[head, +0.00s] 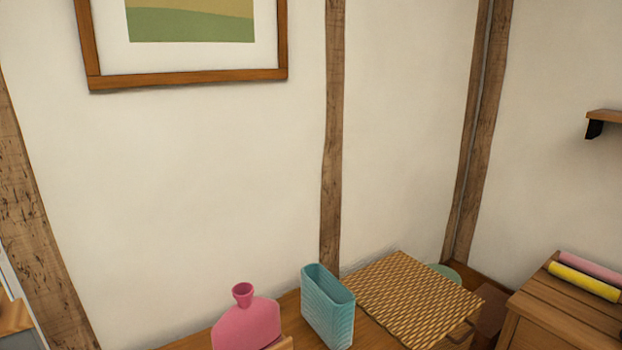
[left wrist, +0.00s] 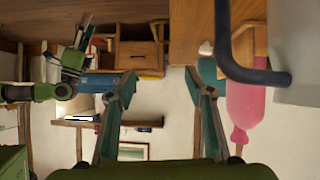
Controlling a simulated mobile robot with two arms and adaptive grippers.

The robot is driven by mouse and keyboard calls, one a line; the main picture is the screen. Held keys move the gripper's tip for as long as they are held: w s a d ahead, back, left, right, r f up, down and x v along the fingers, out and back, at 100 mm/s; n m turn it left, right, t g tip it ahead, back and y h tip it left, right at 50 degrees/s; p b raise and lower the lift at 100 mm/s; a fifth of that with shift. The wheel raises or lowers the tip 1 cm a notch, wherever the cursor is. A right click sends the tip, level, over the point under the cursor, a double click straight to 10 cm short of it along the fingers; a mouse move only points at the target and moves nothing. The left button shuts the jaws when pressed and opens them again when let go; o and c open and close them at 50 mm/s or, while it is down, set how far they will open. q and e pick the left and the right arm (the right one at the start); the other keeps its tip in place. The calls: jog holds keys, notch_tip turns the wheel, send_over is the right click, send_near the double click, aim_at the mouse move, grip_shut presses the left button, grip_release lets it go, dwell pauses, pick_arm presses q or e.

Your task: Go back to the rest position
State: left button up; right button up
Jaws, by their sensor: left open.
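My left gripper (left wrist: 158,88) shows in the left wrist view, its two teal fingers wide apart. I see nothing held between them. This view is upside down, with the furniture at the top. The pink vase (left wrist: 245,105) shows to the right of the fingers, and the teal vase (left wrist: 207,68) shows partly behind the right finger. Green and dark parts at the left of this view look like my other arm, with what may be my right gripper (left wrist: 77,48); its jaws are too small to read. Neither gripper shows in the head view.
A wooden cabinet (head: 570,310) with yellow and pink rolls stands right. A framed picture (head: 185,78) hangs above.

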pick_arm(q)
jog(key=s+f+n+g+y, duration=0.2)
jog(key=s+f+n+y, duration=0.7)
jog(key=s+f, duration=0.1)
notch_tip(320, 180, down, 15)
jog(key=g+p, duration=0.1)
jog(key=p, duration=0.4)
pick_arm(e)
jog(key=s+d+f+g+p, duration=0.1)
jog(key=s+f+p, duration=0.6)
jog(key=s+f, duration=0.15)
pick_arm(q)
jog(key=s+a+f+p, duration=0.2)
jog(key=s+f+p, duration=0.1)
jog(key=s, duration=0.6)
jog(key=s+a+f+g+y+p, duration=0.1)
jog(key=s+f+p, duration=0.3)
jog(key=s, duration=0.6)
jog(key=shift+a+f+g, duration=0.3)
jog(key=shift+a+f, duration=0.05)
jog(key=shift+a, duration=0.25)
pick_arm(e)
jog(key=s+d+f+g, duration=0.1)
jog(key=s+d+f, duration=0.1)
jog(key=s, duration=1)
jog(key=shift+d+f, duration=0.15)
jog(key=shift+d, duration=0.05)
pick_arm(q)
jog(key=shift+s, duration=0.1)
